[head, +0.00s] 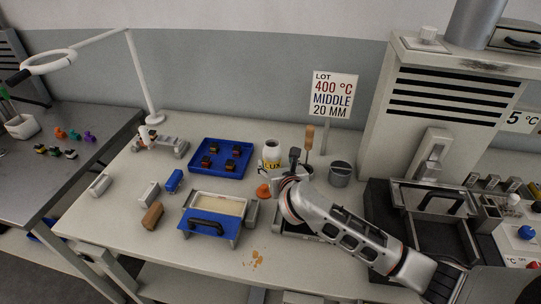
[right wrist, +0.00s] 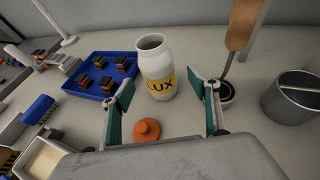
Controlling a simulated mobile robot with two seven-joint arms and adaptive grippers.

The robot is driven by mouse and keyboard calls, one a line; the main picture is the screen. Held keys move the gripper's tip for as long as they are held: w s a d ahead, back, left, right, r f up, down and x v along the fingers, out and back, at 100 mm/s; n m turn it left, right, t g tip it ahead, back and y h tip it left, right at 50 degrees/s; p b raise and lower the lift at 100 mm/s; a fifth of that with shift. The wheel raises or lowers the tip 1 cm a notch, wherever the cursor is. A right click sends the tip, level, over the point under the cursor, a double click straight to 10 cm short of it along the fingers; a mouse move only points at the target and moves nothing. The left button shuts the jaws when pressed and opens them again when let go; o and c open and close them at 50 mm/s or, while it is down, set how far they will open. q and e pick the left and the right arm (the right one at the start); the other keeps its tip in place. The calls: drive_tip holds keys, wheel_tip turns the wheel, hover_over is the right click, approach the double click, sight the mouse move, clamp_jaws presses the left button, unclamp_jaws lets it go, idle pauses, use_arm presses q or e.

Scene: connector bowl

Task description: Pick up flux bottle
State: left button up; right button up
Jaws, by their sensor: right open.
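The flux bottle (head: 271,152) is white with a yellow label and stands upright on the workbench, to the right of the blue tray. In the right wrist view the bottle (right wrist: 155,65) shows its open top and the letters "LUX". My right gripper (right wrist: 166,94) is open, its two green-padded fingers spread to the left and right in front of the bottle, with no contact visible. In the head view my right gripper (head: 288,169) covers part of the bottle's lower right. My left gripper is not in view.
An orange conical object (right wrist: 147,130) lies between the fingers, nearer than the bottle. A wooden-handled tool (right wrist: 238,30) stands in a dark holder to the right, beside a grey metal cup (head: 340,173). The blue tray (head: 197,164) holds several small parts.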

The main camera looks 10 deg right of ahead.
sight(274, 161)
drive_tip(key=shift+f+p+x, duration=0.1)
drive_tip(key=shift+p+x, duration=0.05)
drive_tip(key=shift+x, duration=1.45)
drive_tip(key=shift+f+p+x, duration=0.15)
drive_tip(key=shift+x, duration=1.45)
drive_tip(key=shift+s+a, duration=0.1)
drive_tip(key=shift+a, duration=0.1)
drive_tip(key=c, duration=1.4)
